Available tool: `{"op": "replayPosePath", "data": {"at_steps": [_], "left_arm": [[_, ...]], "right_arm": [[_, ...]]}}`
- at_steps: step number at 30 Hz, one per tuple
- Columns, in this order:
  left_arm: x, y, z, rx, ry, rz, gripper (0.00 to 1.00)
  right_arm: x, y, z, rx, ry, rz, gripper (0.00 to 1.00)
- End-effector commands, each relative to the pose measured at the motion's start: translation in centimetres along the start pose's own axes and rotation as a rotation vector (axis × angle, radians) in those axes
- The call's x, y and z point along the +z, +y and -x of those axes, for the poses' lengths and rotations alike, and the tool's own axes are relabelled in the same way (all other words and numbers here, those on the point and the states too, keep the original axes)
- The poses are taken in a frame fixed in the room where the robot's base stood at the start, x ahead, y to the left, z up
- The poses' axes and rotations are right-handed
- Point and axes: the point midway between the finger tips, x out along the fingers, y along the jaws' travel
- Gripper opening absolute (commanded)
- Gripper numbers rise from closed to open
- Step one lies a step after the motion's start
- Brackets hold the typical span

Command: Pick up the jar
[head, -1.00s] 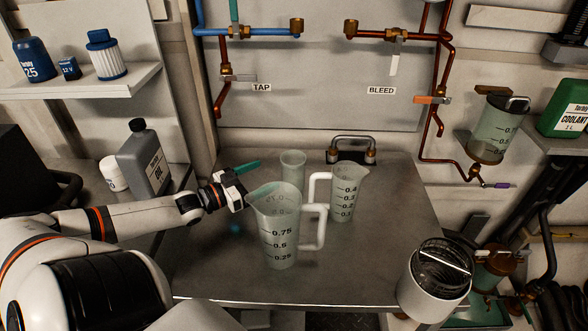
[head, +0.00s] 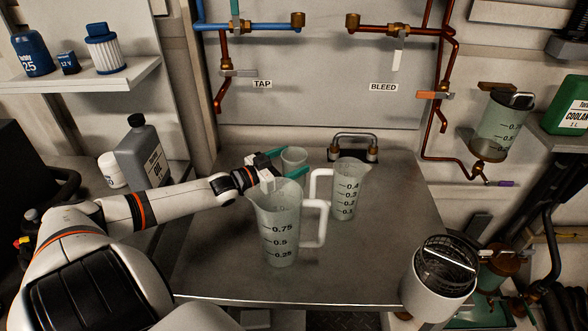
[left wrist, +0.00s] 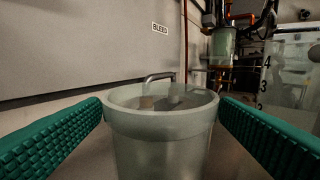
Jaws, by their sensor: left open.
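The jar, a small pale translucent cup without a handle (head: 293,158), stands upright at the back of the metal bench, behind the large measuring jug. My left gripper (head: 287,164) reaches it from the left with its teal fingers apart. In the left wrist view the jar (left wrist: 160,140) fills the middle between the two open fingers, one on each side, with a small gap showing beside each. The jar's base is out of that view. My right gripper is not in view.
A large measuring jug (head: 278,232) stands close in front of my left gripper, and a smaller jug (head: 348,192) stands right of the jar. A metal loop handle (head: 353,142) is behind. The bench's right front (head: 375,265) is clear. A white round container (head: 432,290) stands front right.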

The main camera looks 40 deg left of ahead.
Motion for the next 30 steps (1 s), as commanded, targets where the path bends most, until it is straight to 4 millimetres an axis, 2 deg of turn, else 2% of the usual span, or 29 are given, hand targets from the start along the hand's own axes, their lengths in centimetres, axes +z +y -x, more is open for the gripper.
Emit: {"op": "replayPosePath", "data": {"at_steps": [7,18,20,27,30], "left_arm": [[0.1,0.0,-2.6,0.0,-0.003,0.0,0.84],[0.0,0.0,-3.2,-0.001,0.001,0.0,0.84],[0.0,-0.1,-3.2,-0.001,0.001,0.0,0.78],[0.1,-0.1,-3.2,-0.001,0.0,0.0,0.38],[0.1,-0.1,-3.2,-0.001,0.0,0.0,0.36]], "right_arm": [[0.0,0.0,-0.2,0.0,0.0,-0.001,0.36],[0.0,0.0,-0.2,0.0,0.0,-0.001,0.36],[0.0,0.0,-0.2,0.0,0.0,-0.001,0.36],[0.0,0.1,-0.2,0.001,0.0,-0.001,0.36],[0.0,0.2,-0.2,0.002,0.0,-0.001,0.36]]}}
